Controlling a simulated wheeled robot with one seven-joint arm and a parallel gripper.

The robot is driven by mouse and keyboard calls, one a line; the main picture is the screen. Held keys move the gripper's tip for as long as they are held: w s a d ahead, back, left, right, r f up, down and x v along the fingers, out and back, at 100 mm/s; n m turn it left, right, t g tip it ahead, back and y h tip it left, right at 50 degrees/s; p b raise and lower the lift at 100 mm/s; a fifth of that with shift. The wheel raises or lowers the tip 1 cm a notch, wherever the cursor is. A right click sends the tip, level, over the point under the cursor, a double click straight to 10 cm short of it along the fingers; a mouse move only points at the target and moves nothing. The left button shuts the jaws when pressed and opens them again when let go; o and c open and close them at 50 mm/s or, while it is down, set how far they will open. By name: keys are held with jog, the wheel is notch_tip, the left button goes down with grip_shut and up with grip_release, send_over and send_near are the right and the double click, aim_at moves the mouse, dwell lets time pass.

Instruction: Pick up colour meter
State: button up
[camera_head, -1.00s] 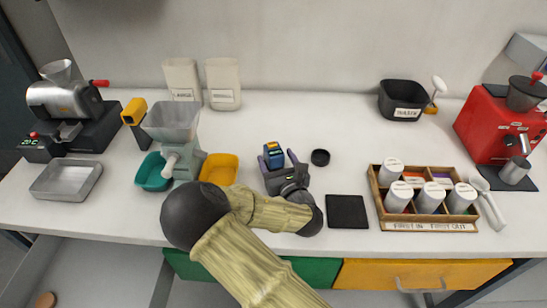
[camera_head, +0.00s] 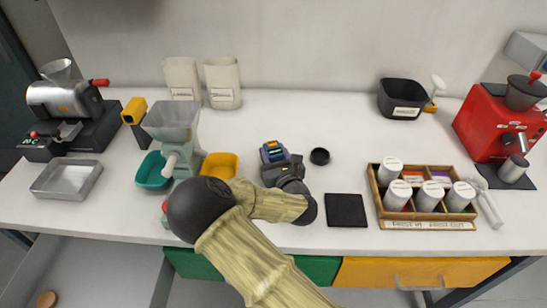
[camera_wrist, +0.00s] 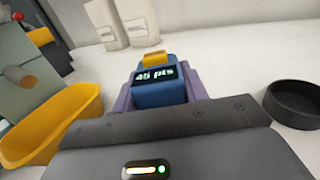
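The colour meter (camera_head: 272,149) is a small blue block with a yellow top, standing on the bench right of the yellow bowl. In the wrist view the colour meter (camera_wrist: 158,88) faces me with a dark display reading "45 pts". My gripper (camera_head: 273,157) reaches it from the front, with a purple finger close against each side. In the wrist view my gripper (camera_wrist: 160,95) looks shut on the meter; its lower part is hidden behind the dark gripper body. I cannot tell whether it is clear of the bench.
A yellow bowl (camera_head: 219,167) and a grinder (camera_head: 174,130) stand left of the meter. A round black dish (camera_head: 320,156) is close on its right. A black pad (camera_head: 346,210) and a wooden rack of jars (camera_head: 424,225) lie further right.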

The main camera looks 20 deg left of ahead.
aim_at(273, 148)
jog(key=shift+a, duration=0.1)
jog(key=c, duration=0.5)
jog(key=shift+o, duration=0.2)
notch_tip(273, 148, up, 10)
jog(key=shift+r+p, duration=0.1)
jog(key=shift+p, duration=0.2)
